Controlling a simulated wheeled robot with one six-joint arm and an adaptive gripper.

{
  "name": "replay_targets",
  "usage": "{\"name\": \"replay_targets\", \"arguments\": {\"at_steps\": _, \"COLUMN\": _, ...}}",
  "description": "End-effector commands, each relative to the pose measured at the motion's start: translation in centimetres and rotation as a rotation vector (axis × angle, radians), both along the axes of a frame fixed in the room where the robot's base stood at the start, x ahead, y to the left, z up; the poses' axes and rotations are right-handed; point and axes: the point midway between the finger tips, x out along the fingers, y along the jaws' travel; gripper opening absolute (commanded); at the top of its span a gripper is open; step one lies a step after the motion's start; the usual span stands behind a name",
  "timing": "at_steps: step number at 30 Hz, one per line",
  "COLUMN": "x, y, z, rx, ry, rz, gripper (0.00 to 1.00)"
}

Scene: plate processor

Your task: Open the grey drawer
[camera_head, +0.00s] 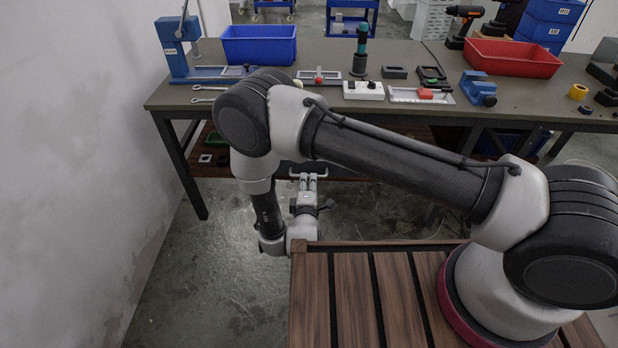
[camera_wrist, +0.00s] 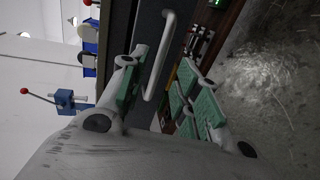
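The grey drawer (camera_wrist: 147,24) shows as a dark front under the workbench in the wrist view. Its pale bar handle (camera_wrist: 163,58) runs along it. In the head view the handle (camera_head: 321,174) shows just below the bench, while my arm and the shadow hide most of the drawer front. My gripper (camera_head: 308,181) points toward the handle in the head view. In the wrist view my gripper (camera_wrist: 165,88) is open, its green-padded fingers apart on either side of the handle's line. I cannot tell whether they touch it. The drawer looks closed.
The workbench (camera_head: 430,112) carries a blue bin (camera_head: 259,45), a red bin (camera_head: 512,58), a blue press (camera_head: 178,47) and several small fixtures. A lower shelf (camera_head: 203,165) holds small parts. A grey wall (camera_head: 70,150) stands left. The floor (camera_head: 215,285) before the bench is clear.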

Motion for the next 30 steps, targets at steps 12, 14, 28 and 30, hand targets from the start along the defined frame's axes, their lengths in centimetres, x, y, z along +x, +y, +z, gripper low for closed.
{"name": "replay_targets", "arguments": {"at_steps": 12, "x": 4.1, "y": -0.2, "z": -0.8, "rx": -0.001, "ry": 0.0, "rz": 0.001, "gripper": 0.32}}
{"name": "replay_targets", "arguments": {"at_steps": 14, "x": 4.1, "y": -0.2, "z": -0.8, "rx": -0.001, "ry": 0.0, "rz": 0.001, "gripper": 0.32}}
{"name": "replay_targets", "arguments": {"at_steps": 28, "x": 4.1, "y": -0.2, "z": -0.9, "rx": -0.001, "ry": 0.001, "rz": 0.001, "gripper": 0.0}}
{"name": "replay_targets", "arguments": {"at_steps": 30, "x": 4.0, "y": -0.2, "z": -0.9, "rx": -0.001, "ry": 0.002, "rz": 0.001, "gripper": 0.0}}
